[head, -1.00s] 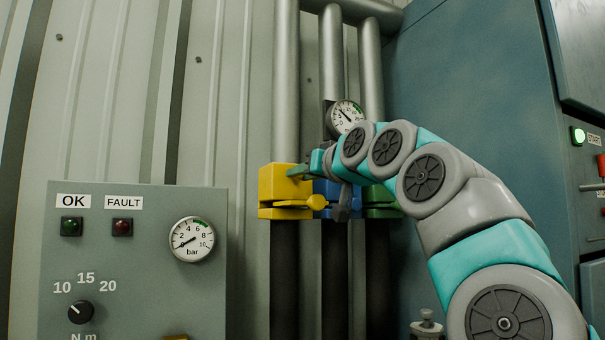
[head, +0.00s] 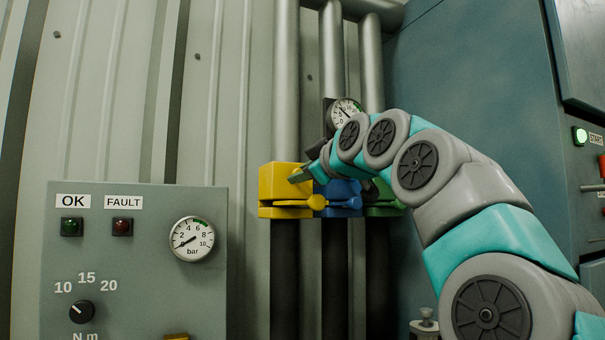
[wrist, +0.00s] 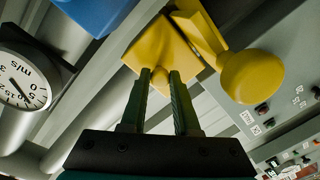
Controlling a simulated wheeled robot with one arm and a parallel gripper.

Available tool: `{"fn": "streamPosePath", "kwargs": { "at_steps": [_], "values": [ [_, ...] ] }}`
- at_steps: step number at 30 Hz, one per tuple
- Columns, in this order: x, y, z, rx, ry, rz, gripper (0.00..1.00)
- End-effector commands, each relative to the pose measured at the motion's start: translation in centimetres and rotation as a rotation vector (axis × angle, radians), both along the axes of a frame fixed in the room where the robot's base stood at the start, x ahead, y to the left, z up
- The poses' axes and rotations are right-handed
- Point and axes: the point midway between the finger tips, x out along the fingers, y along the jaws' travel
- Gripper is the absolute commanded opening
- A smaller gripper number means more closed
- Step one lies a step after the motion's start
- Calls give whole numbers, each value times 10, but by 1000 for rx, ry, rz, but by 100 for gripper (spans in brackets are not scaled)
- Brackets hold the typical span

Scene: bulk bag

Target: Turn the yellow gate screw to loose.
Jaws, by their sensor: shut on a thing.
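The yellow gate (head: 278,183) is a block on the leftmost pipe in the head view, with a yellow handle (head: 318,202) at its lower front. My gripper (head: 300,175) is at the right part of the block's front. In the wrist view the yellow gate (wrist: 150,45) fills the top middle, and its rounded knob (wrist: 250,76) is at the right. My gripper's fingertips (wrist: 160,76) are closed around the small yellow gate screw (wrist: 161,76) that sticks out of the block. Most of the screw is hidden between the fingers.
A blue gate (head: 342,192) and a green gate (head: 383,205) sit close on the right, partly behind my arm. A round gauge (head: 346,112) is just above. A grey panel (head: 135,255) with OK and FAULT lamps, both dark-looking, stands at the left.

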Motion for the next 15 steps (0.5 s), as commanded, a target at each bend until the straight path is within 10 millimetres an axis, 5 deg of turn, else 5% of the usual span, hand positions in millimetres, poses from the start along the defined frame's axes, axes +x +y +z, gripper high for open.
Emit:
{"fn": "streamPosePath", "kwargs": {
  "at_steps": [15],
  "values": [
    [0,1,1,-424,-179,-1,0]
  ]
}}
